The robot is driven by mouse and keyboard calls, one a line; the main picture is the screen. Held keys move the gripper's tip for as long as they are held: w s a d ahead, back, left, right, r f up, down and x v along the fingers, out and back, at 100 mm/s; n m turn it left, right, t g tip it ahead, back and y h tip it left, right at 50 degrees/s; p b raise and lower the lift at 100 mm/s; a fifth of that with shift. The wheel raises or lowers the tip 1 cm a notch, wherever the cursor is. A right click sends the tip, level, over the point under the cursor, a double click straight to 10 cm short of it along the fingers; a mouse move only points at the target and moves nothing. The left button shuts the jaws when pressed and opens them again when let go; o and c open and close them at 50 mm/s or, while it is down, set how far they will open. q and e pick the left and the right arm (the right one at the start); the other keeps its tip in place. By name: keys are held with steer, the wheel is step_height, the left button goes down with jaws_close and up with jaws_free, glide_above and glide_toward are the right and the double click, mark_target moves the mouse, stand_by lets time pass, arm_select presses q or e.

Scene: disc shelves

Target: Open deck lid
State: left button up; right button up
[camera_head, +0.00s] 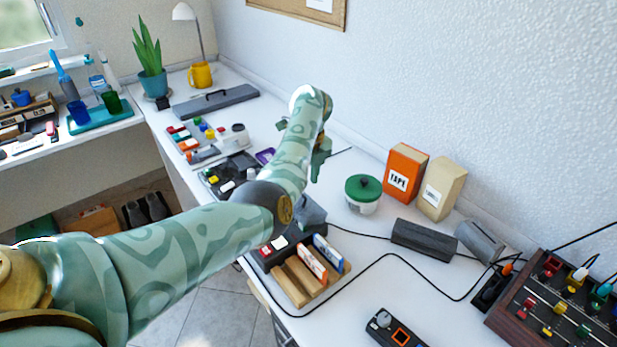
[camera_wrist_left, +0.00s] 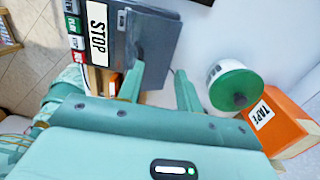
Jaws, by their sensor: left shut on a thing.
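The deck (camera_head: 262,253) is a dark box mostly hidden behind my left arm in the head view. In the left wrist view its keys and STOP label (camera_wrist_left: 97,33) show at upper left. Its grey lid (camera_wrist_left: 160,35) is a flat plate beside the keys, with a dark knob; a grey piece of the lid (camera_head: 311,212) shows below my forearm in the head view. My left gripper (camera_wrist_left: 160,88) reaches to the lid's near edge and is shut on it, though the contact is hard to see. In the head view the gripper (camera_head: 319,165) is partly hidden by my forearm. My right gripper is out of view.
A wooden rack (camera_head: 297,288) with cassettes stands in front of the deck. A white jar with a green lid (camera_head: 363,187), an orange TAPE box (camera_head: 404,172) and a tan box (camera_head: 442,188) stand to the right. A black cable crosses the table.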

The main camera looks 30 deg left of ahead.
arm_select(q)
steer(key=shift+s+f, duration=0.1)
steer(key=shift+f, duration=0.1)
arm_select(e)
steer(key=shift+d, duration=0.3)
